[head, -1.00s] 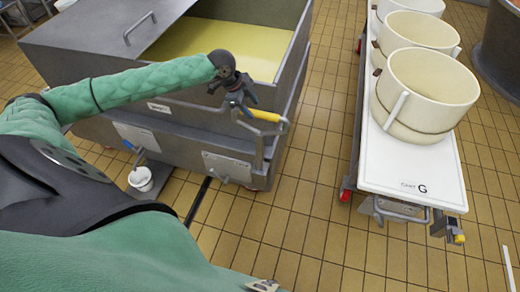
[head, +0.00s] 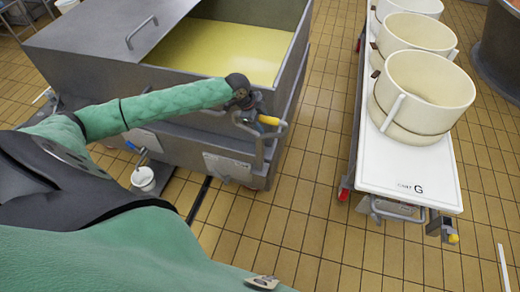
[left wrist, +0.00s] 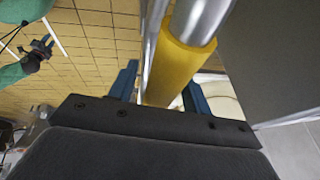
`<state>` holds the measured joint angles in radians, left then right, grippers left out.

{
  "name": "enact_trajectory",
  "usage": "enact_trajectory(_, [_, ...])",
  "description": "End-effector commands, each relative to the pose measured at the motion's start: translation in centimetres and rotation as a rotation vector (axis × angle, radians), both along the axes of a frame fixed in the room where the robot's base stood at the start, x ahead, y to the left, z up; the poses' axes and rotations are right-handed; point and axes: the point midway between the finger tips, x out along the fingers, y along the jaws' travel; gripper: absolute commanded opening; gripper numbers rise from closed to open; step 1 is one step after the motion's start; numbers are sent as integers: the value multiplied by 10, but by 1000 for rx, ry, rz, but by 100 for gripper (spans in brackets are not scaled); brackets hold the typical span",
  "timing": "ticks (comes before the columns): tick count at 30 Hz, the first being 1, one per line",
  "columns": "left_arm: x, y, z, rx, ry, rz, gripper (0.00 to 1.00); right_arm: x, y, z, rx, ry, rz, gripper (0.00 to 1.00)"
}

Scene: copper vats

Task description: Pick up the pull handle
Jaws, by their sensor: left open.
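The pull handle is a metal bar with a yellow sleeve (head: 268,120) at the near right corner of the steel vat (head: 200,110). In the left wrist view the yellow sleeve (left wrist: 178,68) runs between the two blue fingers. My left gripper (head: 252,120) is open at the sleeve, with a finger on either side. I cannot tell whether either finger touches it. My right gripper (left wrist: 45,45) shows small at the upper left of the left wrist view, away from the handle. Its jaw opening is too small to make out.
The vat holds yellow liquid (head: 225,50) and has a grey lid (head: 95,30). A white cart (head: 410,170) marked G carries several cream tubs (head: 430,85) on the right. A white bucket (head: 143,178) stands by the vat. Tiled floor (head: 310,160) between vat and cart is clear.

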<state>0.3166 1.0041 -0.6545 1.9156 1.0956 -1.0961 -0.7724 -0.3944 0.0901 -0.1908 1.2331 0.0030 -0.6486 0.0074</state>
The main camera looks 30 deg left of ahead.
Motion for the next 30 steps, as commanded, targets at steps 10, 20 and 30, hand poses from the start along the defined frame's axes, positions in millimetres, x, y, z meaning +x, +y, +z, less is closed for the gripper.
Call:
enact_trajectory(10, [1,-1,-3,-1,-1,-1,49,-1,-1,-3,-1,-1,1,36])
enact_trajectory(20, [1,-1,-5,-1,0,0,49,-3,-3,-1,-2,0,1,36])
enact_trajectory(30, [1,-1,-8,0,0,0,49,-3,-3,0,-3,-1,0,36])
